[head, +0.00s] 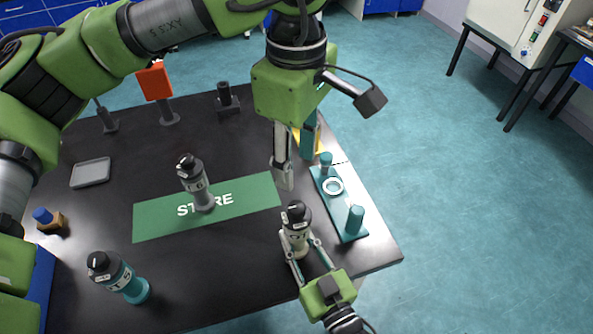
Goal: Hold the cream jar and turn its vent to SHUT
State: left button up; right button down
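The cream jar (297,242) has a black cap (296,212) and stands near the front right of the dark table. My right gripper (306,250) comes from the front, with one finger on each side of the jar's lower body, closed around it. The vent setting on the cap is too small to read. My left gripper (284,185) points down above and behind the jar, its fingertips a little apart from the cap. It seems empty, but its fingers overlap in this view, so their opening is unclear.
A grey jar (203,197) stands on the green STORE mat (155,222). A teal jar (136,290) is at front left. A teal fixture (345,212) with pegs and a white ring lies right of the cream jar. A grey tray (91,172) and dark stands (227,103) are farther back.

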dwell(0.4)
jog(key=c, duration=1.6)
grip_release()
